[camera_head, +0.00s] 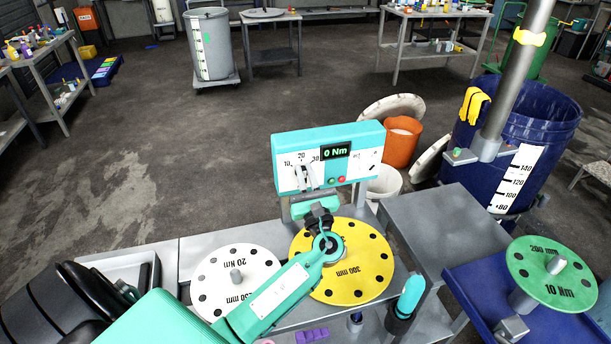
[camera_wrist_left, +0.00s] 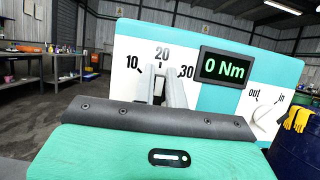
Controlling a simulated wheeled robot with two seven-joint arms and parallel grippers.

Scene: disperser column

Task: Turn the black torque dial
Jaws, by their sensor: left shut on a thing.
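A teal and white control panel (camera_head: 350,140) stands behind the yellow disc, with a green display (camera_head: 336,151) reading 0 Nm. My left gripper (camera_head: 304,178) is shut on the dial. The wrist view shows its grey fingers (camera_wrist_left: 165,87) just under the 20 mark, with the display (camera_wrist_left: 223,67) also at 0 Nm. My right gripper is not in view.
A second knob (camera_wrist_left: 266,117), marked out and in, is on the panel's right. A yellow disc (camera_head: 365,262) and a white disc (camera_head: 228,262) lie below my left arm. A blue barrel (camera_head: 540,112) and a steel column (camera_head: 520,70) stand at right.

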